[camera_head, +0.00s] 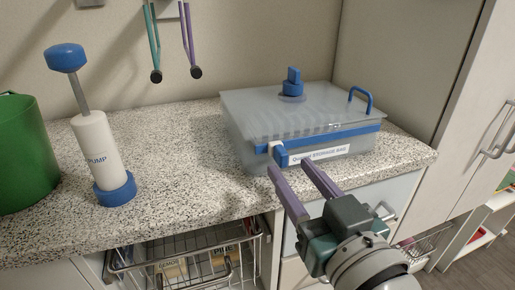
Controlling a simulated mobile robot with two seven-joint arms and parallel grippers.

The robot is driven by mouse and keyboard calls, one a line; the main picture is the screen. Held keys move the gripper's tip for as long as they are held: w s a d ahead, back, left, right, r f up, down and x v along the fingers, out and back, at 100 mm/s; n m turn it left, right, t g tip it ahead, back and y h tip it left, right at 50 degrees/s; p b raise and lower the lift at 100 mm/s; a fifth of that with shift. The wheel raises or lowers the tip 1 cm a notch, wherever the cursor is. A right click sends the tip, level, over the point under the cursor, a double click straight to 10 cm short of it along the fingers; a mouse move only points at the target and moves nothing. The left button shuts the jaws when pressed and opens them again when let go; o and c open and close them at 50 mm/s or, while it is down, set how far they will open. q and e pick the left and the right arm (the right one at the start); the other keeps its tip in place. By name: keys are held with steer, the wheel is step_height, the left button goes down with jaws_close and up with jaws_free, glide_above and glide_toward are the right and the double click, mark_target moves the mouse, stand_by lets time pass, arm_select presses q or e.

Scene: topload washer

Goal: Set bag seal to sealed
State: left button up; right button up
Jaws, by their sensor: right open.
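The storage bag (245,117) is a grey translucent box-like shape on the speckled counter. A blue seal strip (345,134) runs along its front top edge. A white and blue slider (277,152) sits at the strip's left end. A blue valve (291,82) stands on top and a blue handle (362,100) at the right. My right gripper (289,168), with two purple fingers, is open just in front of and below the slider. No object shows between the fingers; whether a fingertip touches the slider I cannot tell. My left gripper is not in view.
A white and blue pump (97,150) and a green bucket (22,155) stand on the counter (190,165) at left. A wire basket (190,245) sits below the counter edge. Tall cabinet doors (440,80) close off the right. Green and purple hanging tools (188,35) are on the wall.

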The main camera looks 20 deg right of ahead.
steer(key=s, duration=0.6)
steer(key=shift+s+d, duration=0.15)
steer(key=shift+s, duration=0.1)
steer(key=s+d+r+n+g+p, duration=0.2)
steer(key=s+d+r+g+p, duration=0.2)
steer(key=s+r+g+p, duration=1.35)
step_height(320, 180, up, 32)
steer(key=w+t+p, duration=0.2)
steer(key=t+p, duration=0.1)
steer(key=p, duration=3.4)
steer(key=shift+w+a+r, duration=0.2)
steer(key=shift+w+r, duration=0.05)
steer(key=shift+w, duration=0.1)
